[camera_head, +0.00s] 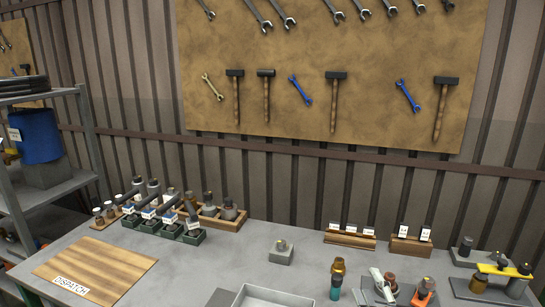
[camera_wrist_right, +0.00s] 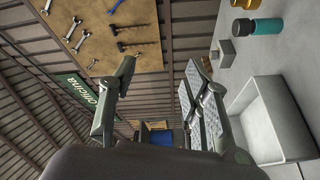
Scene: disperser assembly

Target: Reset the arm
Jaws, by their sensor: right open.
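My right gripper (camera_wrist_right: 157,72) shows in the right wrist view with its two fingers spread wide. Nothing is between them. The worktable's wall side and the tool board lie beyond the fingertips. In the head view I cannot make out this gripper clearly; only a small dark shape shows at the bottom edge beside the grey tray (camera_head: 262,298). My left gripper is in neither view. A teal and brass disperser part (camera_head: 337,280) stands upright on the table; a teal piece (camera_wrist_right: 265,26) shows in the right wrist view, apart from the fingers.
The grey table (camera_head: 225,262) has free room in its middle. The dispatch board (camera_head: 120,270) lies bare at left. Green bins (camera_head: 170,230) and a grey block (camera_head: 281,255) stand behind. A yellow bracket fixture (camera_head: 505,270) is at right. The open tray (camera_wrist_right: 262,108) lies beside the right finger.

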